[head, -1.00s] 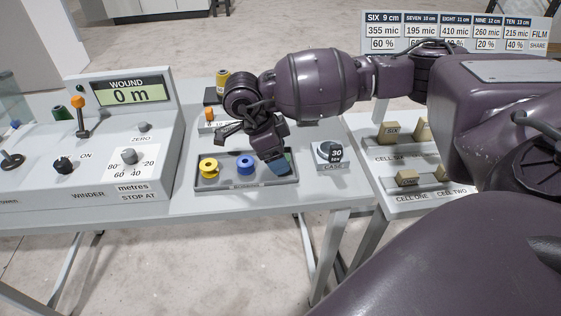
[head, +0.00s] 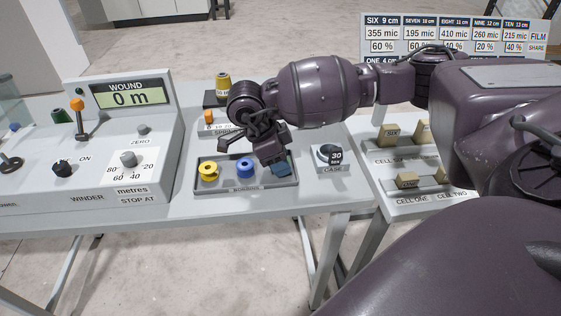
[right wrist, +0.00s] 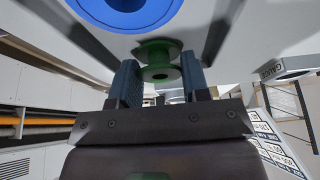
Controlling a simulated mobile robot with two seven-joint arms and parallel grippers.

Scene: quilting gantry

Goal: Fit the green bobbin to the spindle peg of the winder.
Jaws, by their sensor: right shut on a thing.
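The green bobbin (right wrist: 158,58) sits between the two blue-grey fingers of my right gripper (right wrist: 160,82) in the right wrist view. My right gripper is shut on it. In the head view the right gripper (head: 281,168) is at the right end of the bobbin tray (head: 246,187), and the green bobbin is hidden there. I cannot tell whether it still touches the tray. The winder (head: 92,175) is the grey console at left, with a display reading 0 m. I cannot make out its spindle peg. My left gripper is out of view.
A yellow bobbin (head: 209,171) and a blue bobbin (head: 246,168) stand in the tray, left of my gripper. A yellow thread cone (head: 223,84) stands behind. An orange-knobbed lever (head: 78,110) rises from the winder.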

